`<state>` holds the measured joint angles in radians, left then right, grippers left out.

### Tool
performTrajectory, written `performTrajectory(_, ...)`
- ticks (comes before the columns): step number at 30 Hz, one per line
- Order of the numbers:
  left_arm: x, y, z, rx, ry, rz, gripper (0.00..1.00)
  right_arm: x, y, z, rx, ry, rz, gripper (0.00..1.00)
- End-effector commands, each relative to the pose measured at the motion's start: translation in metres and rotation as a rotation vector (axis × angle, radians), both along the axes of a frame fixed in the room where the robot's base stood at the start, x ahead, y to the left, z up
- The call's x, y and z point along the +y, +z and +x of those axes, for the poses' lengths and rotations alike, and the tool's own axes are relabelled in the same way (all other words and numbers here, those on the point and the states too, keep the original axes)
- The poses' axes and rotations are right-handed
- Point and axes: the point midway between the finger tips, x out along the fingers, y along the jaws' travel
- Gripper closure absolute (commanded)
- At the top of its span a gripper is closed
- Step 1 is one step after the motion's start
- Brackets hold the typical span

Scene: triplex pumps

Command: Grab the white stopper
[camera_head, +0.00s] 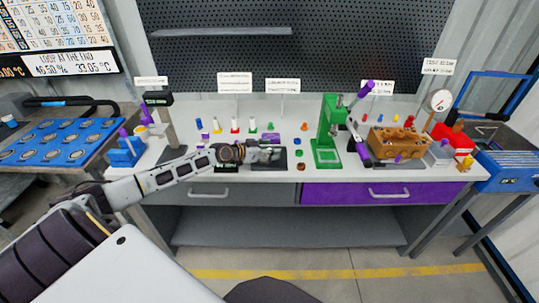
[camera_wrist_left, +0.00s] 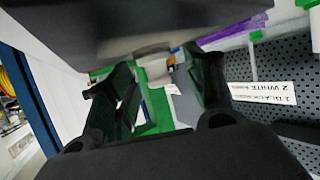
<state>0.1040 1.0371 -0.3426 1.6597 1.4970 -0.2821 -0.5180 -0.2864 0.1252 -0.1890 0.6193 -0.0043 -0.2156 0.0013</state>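My right gripper is not in view.
A green press (camera_head: 328,135) stands right of the gripper, with a brown pump block (camera_head: 396,144) farther right. A grey stand (camera_head: 165,120) is at left. Small coloured parts lie around. The bench's front edge and purple drawer (camera_head: 430,192) are below.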

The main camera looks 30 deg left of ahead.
Motion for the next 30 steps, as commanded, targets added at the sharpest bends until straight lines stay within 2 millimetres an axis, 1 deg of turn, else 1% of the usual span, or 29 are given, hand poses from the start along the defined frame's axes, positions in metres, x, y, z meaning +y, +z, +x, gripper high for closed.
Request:
performTrajectory(1, 0.000, 0.000, 0.000, 0.000, 0.000, 0.000, 0.57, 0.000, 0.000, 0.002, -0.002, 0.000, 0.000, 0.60)
performTrajectory(9, 0.000, 0.000, 0.000, 0.000, 0.000, 0.000, 0.91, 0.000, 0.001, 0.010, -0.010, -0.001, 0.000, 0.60)
performTrajectory(10, 0.000, 0.000, 0.000, 0.000, 0.000, 0.000, 0.93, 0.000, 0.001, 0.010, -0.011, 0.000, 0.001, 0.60)
performTrajectory(17, 0.000, 0.001, 0.000, 0.000, 0.000, 0.000, 0.93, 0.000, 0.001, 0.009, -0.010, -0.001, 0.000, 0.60)
performTrajectory(22, 0.000, 0.006, 0.000, -0.001, -0.001, 0.002, 0.93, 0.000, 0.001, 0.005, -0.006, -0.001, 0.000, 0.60)
performTrajectory(26, 0.000, 0.016, 0.000, -0.002, -0.001, 0.001, 0.93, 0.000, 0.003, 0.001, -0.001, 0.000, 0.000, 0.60)
performTrajectory(30, 0.001, 0.034, 0.000, -0.003, -0.001, 0.003, 0.93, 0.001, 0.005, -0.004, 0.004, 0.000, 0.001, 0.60)
